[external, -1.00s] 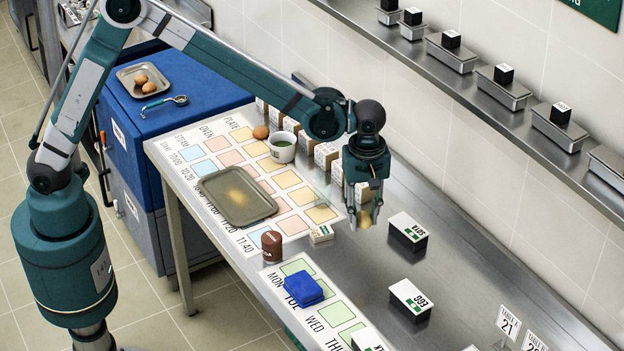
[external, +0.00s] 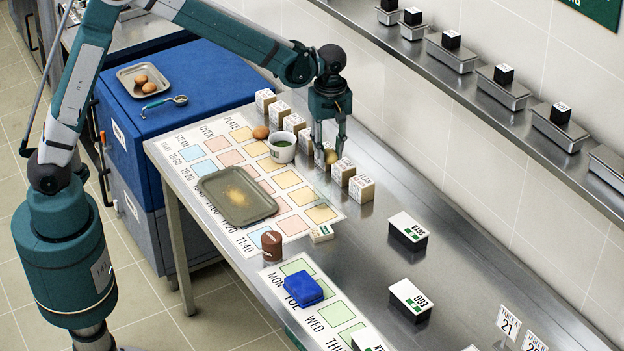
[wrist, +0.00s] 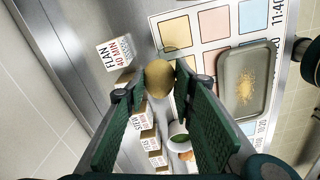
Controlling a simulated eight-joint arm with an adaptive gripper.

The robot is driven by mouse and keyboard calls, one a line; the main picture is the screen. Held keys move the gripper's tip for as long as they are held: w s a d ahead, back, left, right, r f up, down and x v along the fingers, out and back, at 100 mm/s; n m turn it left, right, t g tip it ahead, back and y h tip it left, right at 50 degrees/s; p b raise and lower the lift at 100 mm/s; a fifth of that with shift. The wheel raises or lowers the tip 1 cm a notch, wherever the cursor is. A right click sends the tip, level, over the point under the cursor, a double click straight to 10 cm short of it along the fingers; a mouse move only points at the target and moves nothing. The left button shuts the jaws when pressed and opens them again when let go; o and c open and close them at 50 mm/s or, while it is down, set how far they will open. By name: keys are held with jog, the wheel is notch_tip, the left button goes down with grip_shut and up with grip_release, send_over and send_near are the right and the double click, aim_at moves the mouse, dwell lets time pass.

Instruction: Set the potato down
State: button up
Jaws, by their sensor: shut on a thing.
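A yellowish-brown potato (external: 331,157) is held between the fingertips of my gripper (external: 328,150), near the row of labelled boxes at the back of the bench. In the wrist view the potato (wrist: 160,78) sits between the two green finger pads, and my gripper (wrist: 157,85) is shut on it. The potato appears to be above the bench; its exact height cannot be told. Below and beside it is the printed chart (external: 228,246) with coloured squares.
Small boxes (external: 361,189) line the chart's back edge, close to my gripper. A white cup (external: 283,149) with green contents and an egg (external: 261,132) stand to the left. A tray (external: 232,212) with yellow crumbs lies on the chart.

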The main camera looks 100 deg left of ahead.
jog(key=s+a, duration=1)
send_over(302, 176)
jog(key=shift+n, duration=0.4)
jog(key=shift+f, duration=2.5)
jog(key=shift+f, duration=3.15)
jog(key=shift+f+b, duration=0.3)
jog(key=shift+f, duration=1.55)
jog(key=shift+f, duration=0.15)
